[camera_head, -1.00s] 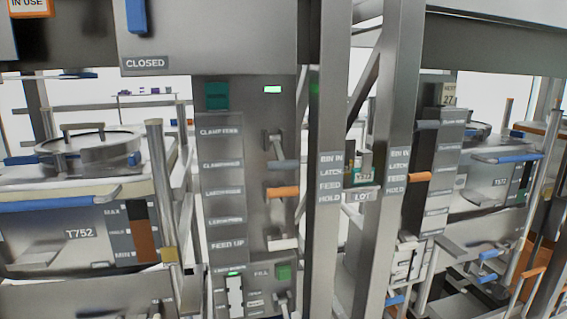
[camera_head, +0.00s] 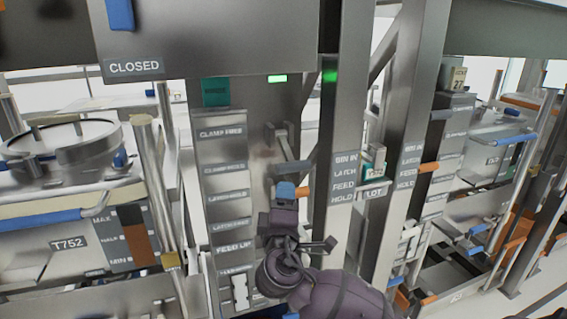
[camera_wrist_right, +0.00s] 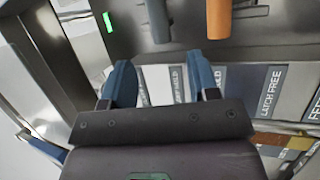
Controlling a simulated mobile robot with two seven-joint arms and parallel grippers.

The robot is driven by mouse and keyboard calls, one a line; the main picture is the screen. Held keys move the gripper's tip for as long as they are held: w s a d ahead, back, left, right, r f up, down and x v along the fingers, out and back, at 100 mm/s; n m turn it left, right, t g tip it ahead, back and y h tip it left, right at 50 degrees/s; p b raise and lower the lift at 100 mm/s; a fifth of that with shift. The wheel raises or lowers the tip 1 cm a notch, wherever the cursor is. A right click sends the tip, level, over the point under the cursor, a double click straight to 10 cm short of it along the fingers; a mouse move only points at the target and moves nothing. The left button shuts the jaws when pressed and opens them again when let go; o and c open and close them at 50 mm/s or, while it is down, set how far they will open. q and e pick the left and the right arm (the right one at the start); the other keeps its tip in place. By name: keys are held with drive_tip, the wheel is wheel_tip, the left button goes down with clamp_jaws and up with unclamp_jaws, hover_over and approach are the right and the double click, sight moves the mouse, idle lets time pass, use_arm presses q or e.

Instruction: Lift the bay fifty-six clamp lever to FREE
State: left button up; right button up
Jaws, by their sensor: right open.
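A clamp lever with a dark grey grip (camera_head: 294,168) sticks out from the steel panel, to the right of the CLAMP FREE and CLAMP HOLD labels. Its grip (camera_wrist_right: 157,20) also shows at the top of the right wrist view. My right gripper (camera_head: 287,190) is just below the grey grip in the head view. In the wrist view its blue fingers (camera_wrist_right: 160,78) are apart, with nothing between them. The grey grip lies beyond the fingertips. No bay number fifty-six is readable. My left gripper does not show.
An orange-gripped lever (camera_head: 303,191) sits beside my right gripper, partly hidden by it; it also shows in the wrist view (camera_wrist_right: 218,18). A steel post (camera_head: 344,130) stands close on the right. A T752 bin (camera_head: 68,243) is on the left.

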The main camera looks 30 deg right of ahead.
sight(290, 171)
drive_tip(key=x, duration=0.3)
drive_tip(key=p+x, duration=0.1)
drive_tip(key=x, duration=0.5)
drive_tip(key=shift+s+d+r+p, duration=0.1)
drive_tip(key=shift+s+d+p, duration=0.1)
drive_tip(key=shift+d+p, duration=0.15)
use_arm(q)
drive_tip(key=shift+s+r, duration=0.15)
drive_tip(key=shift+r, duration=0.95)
use_arm(e)
drive_tip(key=shift+w+d+r, duration=0.1)
drive_tip(key=shift+w+d, duration=0.35)
drive_tip(key=shift+w, duration=0.1)
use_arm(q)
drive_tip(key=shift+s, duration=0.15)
use_arm(e)
clamp_jaws()
